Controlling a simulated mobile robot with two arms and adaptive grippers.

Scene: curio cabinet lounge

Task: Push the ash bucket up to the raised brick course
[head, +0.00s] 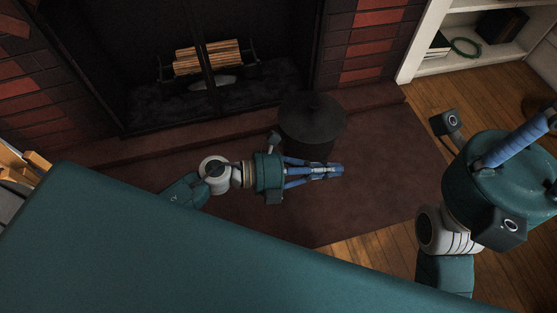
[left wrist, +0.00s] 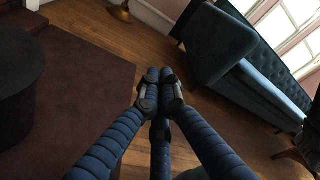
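The ash bucket (head: 312,118) is a dark, round, lidded bucket standing upright on the dark red hearth in the head view. It hides part of the raised brick course (head: 205,137) behind it; I cannot tell whether they touch. My left gripper (head: 338,171) is on the near side of the bucket, fingers pointing right along it. Its fingers are together with nothing between them in the left wrist view (left wrist: 160,82). The bucket (left wrist: 14,100) shows there at the left edge, apart from the fingertips. My right gripper (head: 547,123) is at the right edge, partly out of frame.
The fireplace with a log grate (head: 208,60) lies behind the course. A white shelf (head: 462,60) stands at the back right. The hearth (head: 390,165) is clear right of the bucket. A teal sofa (left wrist: 240,60) stands on the wood floor in the left wrist view.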

